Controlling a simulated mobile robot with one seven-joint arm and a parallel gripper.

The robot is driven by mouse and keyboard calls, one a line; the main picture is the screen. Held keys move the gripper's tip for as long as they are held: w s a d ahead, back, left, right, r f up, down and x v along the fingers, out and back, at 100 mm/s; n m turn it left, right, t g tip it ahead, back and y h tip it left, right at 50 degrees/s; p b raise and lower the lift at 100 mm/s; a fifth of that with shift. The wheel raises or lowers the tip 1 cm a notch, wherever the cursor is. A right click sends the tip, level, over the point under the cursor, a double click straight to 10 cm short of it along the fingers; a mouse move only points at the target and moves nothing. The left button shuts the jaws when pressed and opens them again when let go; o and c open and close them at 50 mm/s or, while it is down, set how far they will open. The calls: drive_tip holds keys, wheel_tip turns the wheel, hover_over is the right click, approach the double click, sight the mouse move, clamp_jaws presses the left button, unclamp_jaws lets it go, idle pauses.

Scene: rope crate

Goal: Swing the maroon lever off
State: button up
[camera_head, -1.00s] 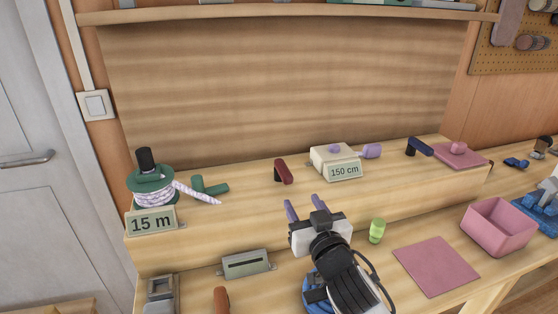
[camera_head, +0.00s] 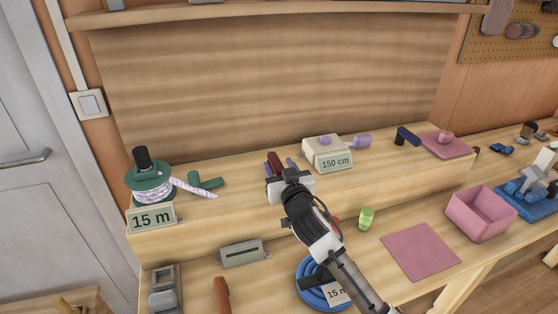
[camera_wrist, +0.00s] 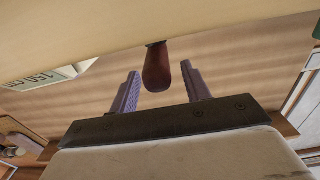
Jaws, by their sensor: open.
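The maroon lever (camera_head: 274,159) stands on the raised shelf, left of the cream block marked 150 cm; my gripper hides its lower part in the head view. In the wrist view the maroon lever (camera_wrist: 157,68) hangs down in the picture from the pale wood surface, between my two purple fingers. My gripper (camera_head: 279,166) is at the lever, with one finger on each side of it. In the wrist view my gripper (camera_wrist: 160,88) is open, with gaps between the lever and both fingers.
On the shelf, a green rope spool (camera_head: 150,184) and green handle (camera_head: 206,182) stand left; the cream 150 cm block (camera_head: 326,150) and a navy lever (camera_head: 407,136) stand right. Below are a lime cup (camera_head: 366,218), a blue rope coil (camera_head: 312,292) and a pink bin (camera_head: 482,214).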

drive_tip(key=shift+w+a, duration=0.15)
drive_tip(key=shift+w, duration=0.3)
clamp_jaws()
